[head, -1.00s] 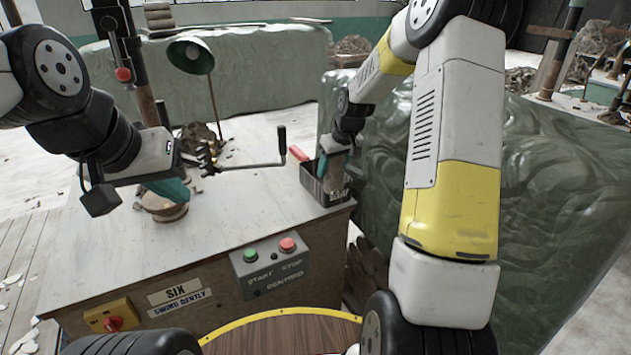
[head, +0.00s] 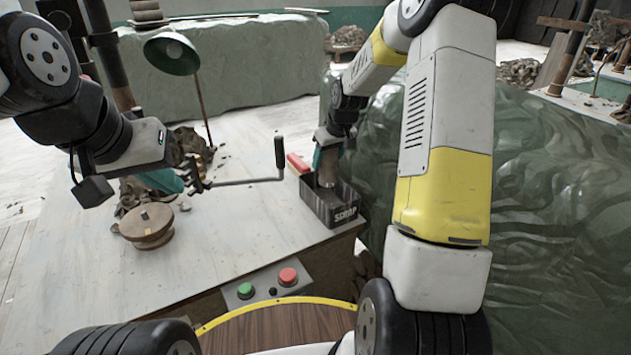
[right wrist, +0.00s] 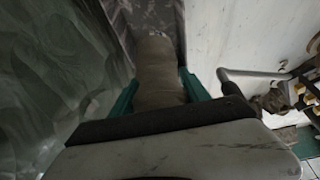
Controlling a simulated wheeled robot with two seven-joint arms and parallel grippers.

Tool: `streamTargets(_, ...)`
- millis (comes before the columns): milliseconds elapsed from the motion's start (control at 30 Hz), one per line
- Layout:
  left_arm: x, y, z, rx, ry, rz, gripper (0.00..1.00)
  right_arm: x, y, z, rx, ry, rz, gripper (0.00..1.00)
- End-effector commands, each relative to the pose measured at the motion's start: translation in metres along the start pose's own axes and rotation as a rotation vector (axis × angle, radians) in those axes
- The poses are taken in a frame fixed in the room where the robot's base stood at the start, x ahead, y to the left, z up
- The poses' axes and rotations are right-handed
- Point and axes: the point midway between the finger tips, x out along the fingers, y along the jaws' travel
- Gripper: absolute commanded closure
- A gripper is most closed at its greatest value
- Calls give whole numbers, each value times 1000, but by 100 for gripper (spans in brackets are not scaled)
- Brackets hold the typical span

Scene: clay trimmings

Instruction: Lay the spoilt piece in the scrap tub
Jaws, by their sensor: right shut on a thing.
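A grey-brown, roughly cylindrical clay piece (head: 327,174) is held by my right gripper (head: 327,158). In the right wrist view the piece (right wrist: 158,68) stands between the teal fingers (right wrist: 158,92). The dark scrap tub (head: 335,214), marked SCRAP, sits at the table's right front corner. The piece is upright over the tub's opening, its lower end at or within the rim; I cannot tell if it touches the floor.
A crank handle (head: 279,152) stands left of the tub, and a red-handled thing (head: 299,163) is by its back rim. A green lamp (head: 171,54) rises behind. Green and red buttons (head: 289,277) are on the table's front. The tabletop's middle (head: 240,220) is clear.

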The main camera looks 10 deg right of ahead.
Motion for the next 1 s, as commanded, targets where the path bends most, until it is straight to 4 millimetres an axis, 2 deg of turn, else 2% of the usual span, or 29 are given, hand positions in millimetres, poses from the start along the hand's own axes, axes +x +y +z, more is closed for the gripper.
streamTargets(200, 0, 0, 0, 0, 0, 0, 100, 37, -1, 16, -1, -3, -2, 100)
streamTargets(467, 0, 0, 0, 0, 0, 0, 100, 56, 0, 23, 0, -1, -1, 100)
streamTargets(700, 0, 0, 0, 0, 0, 0, 100, 83, 0, 35, -1, -2, -1, 100)
streamTargets(1000, 0, 0, 0, 0, 0, 0, 100, 85, 0, 35, -1, 1, 0, 100)
